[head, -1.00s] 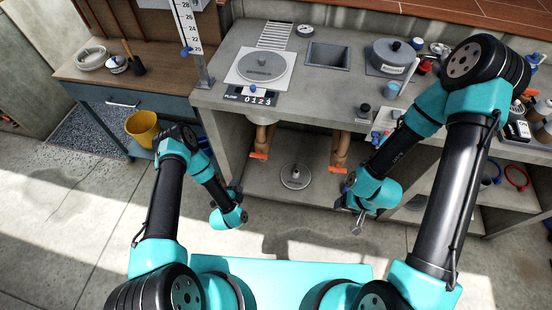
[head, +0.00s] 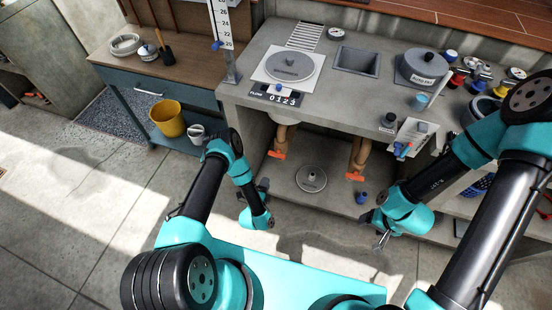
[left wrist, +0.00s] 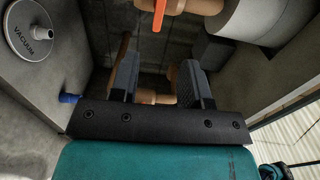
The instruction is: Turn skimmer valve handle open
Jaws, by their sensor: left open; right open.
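Two orange valve handles sit on tan pipes under the counter, a left one (head: 277,154) and a right one (head: 354,176). I cannot read which is the skimmer's. My left gripper (head: 263,186) is low in front of the counter opening, just below the left handle and apart from it. In the left wrist view its open fingers (left wrist: 157,75) are empty. A tan pipe (left wrist: 154,97) shows behind them, and an orange handle (left wrist: 160,12) is at the top edge. My right gripper (head: 381,241) is open and empty, below and right of the right handle.
A round vacuum plate (head: 311,178) lies on the shelf floor between the pipes, and shows in the left wrist view (left wrist: 25,38). A small blue-topped item (head: 361,197) is near the right pipe. The counter (head: 240,94) overhangs the opening. A yellow bucket (head: 168,119) stands left.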

